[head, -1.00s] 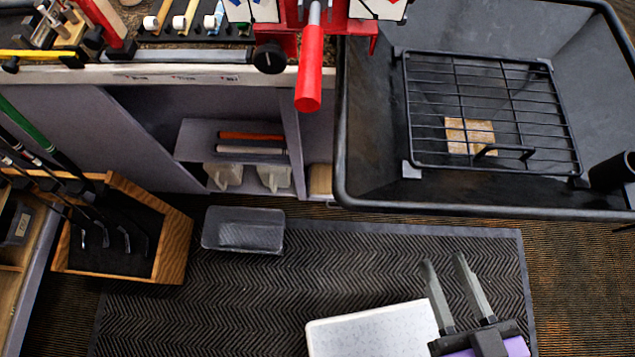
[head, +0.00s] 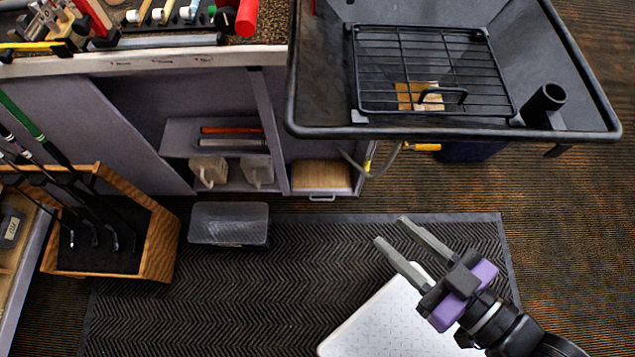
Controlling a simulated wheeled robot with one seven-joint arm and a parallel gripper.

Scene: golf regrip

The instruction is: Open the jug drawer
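Under the workbench, a low grey unit shows a drawer front with a small metal handle (head: 322,198) at its bottom right. A tan wooden block or panel (head: 320,175) lies in the bay just above that handle. Two pale jugs (head: 208,171) stand on the lower shelf to its left. I cannot tell from this view which part is called the jug drawer; no drawer is visibly pulled out. My gripper (head: 391,231) is open and empty, with its fingers pointing up and left. It is over the mat, below and right of the handle and apart from it.
A black basin with a wire grill (head: 435,70) stands at top right, a hose hanging below it. A clear plastic box (head: 229,223) sits on the dark mat (head: 250,300) near the unit. A wooden box of golf clubs (head: 160,245) is at left. The middle mat is clear.

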